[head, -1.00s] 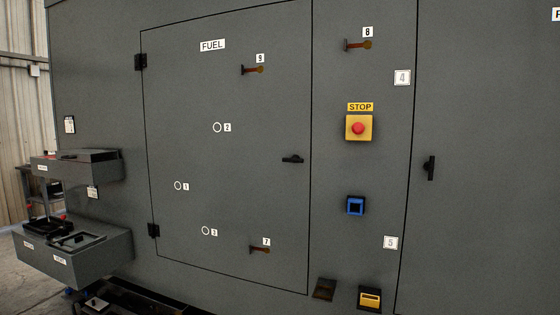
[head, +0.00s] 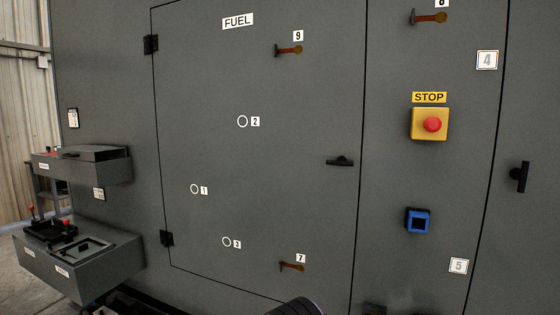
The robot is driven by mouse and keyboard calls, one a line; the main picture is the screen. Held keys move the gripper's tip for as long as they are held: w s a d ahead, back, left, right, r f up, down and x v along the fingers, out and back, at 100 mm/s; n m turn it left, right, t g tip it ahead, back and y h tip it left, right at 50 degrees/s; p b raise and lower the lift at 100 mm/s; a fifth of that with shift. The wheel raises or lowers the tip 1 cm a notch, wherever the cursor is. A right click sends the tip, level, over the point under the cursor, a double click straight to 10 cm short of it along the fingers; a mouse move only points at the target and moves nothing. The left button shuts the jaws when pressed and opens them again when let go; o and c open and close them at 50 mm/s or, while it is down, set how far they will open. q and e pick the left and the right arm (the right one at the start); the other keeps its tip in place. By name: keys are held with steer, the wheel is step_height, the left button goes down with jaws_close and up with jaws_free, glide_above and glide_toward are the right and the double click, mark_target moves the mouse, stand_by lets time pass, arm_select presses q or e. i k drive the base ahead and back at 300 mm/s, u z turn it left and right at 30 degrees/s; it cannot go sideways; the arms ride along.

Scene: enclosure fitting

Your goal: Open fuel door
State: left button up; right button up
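The fuel door (head: 270,190) is a grey panel in the head view with a FUEL label (head: 238,22) near its top. It is shut flush with the enclosure. Its black handle (head: 340,161) lies horizontal near the right edge. Two hinges (head: 151,44) sit on its left edge. Orange-brown latches marked 9 (head: 289,50) and 7 (head: 292,267) are on the door, with white circles marked 1, 2 and 3. Neither gripper shows. A dark rounded part, likely of my arm, pokes in at the bottom middle.
A yellow box with a red STOP button (head: 432,124) and a blue fitting (head: 418,221) project from the panel right of the door. Another black handle (head: 519,177) is at far right. Grey trays (head: 85,262) jut out at left.

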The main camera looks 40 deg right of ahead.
mark_target(341, 162)
steer(key=u, duration=0.15)
steer(key=i, duration=0.95)
steer(key=z, duration=0.85)
steer(key=i, duration=0.75)
steer(key=z, duration=0.85)
